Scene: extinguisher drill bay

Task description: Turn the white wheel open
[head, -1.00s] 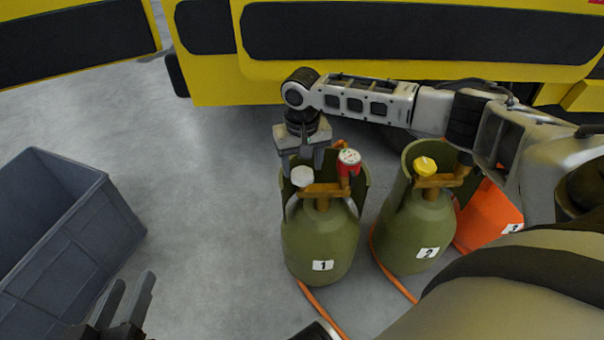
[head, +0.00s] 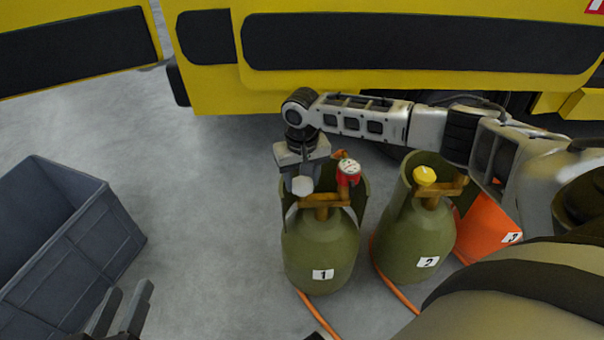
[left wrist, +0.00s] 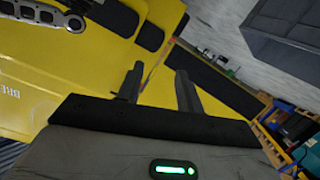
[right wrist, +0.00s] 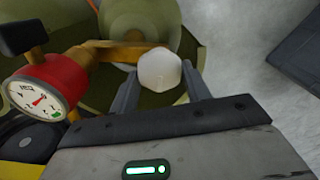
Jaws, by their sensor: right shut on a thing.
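The white wheel (head: 302,187) is a faceted knob on the left side of the brass valve of green cylinder 1 (head: 315,250). My right gripper (head: 303,181) reaches it from above and behind. In the right wrist view the white wheel (right wrist: 160,70) sits between the two fingers, and the gripper (right wrist: 159,78) is shut on it. The wheel's stem is hidden there. My left gripper (head: 124,300) is low at the left in the head view, empty, with its fingers apart. The left wrist view also shows this gripper (left wrist: 158,82) open.
A red gauge (head: 348,172) sits right of the wheel, and a green collar stands around the valve. Cylinder 2 (head: 420,240) with a yellow knob (head: 425,175) stands to the right. A grey crate (head: 75,245) is at the left. Floor between crate and cylinder is clear.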

